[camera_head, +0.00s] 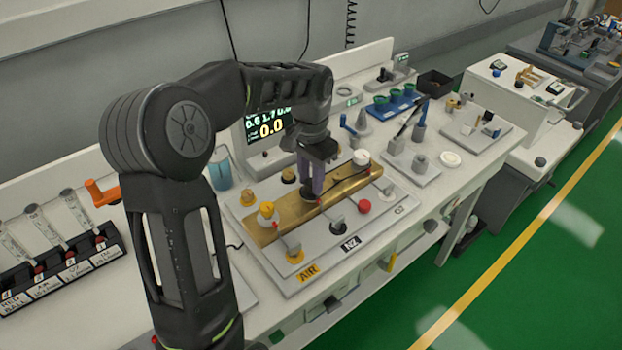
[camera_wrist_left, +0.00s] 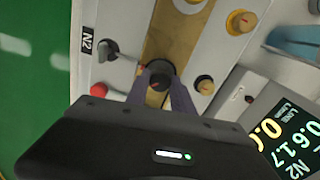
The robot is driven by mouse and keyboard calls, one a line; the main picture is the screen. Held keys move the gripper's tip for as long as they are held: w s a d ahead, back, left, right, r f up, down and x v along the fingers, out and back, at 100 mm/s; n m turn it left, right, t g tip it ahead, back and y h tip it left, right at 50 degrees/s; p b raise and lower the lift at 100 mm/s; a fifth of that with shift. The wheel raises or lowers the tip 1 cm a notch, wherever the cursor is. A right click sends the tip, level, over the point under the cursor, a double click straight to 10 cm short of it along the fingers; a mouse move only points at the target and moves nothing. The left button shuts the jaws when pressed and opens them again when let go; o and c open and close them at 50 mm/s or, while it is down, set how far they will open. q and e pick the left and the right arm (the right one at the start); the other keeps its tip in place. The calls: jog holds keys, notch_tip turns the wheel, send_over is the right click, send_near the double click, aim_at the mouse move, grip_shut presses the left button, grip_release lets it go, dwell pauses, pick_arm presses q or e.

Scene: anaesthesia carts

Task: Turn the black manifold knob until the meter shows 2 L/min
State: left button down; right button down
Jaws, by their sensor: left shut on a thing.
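The black manifold knob (camera_wrist_left: 159,73) sits on the brass manifold bar in the left wrist view, with a small reddish mark on its face. My left gripper (camera_head: 312,193) is shut on this knob, one finger on each side. In the head view the fingers and wrist hide most of the knob. The meter (camera_head: 268,125) stands behind the bar; its large yellow figures read 0.0 in the head view, partly covered by my arm. In the left wrist view the meter (camera_wrist_left: 288,130) is cut off by the frame edge. My right gripper is not in view.
The brass bar (camera_head: 260,230) carries a yellow knob (camera_head: 267,209) and a white knob (camera_head: 361,157). A blue cup (camera_head: 220,172) stands left of the meter.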

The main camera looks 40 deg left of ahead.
aim_at(311, 181)
pick_arm(q)
jog(key=shift+n, duration=0.5)
jog(key=c, duration=1.1)
grip_release()
jog(key=shift+r, duration=0.1)
notch_tip(311, 181, up, 8)
jog(key=shift+f, duration=0.2)
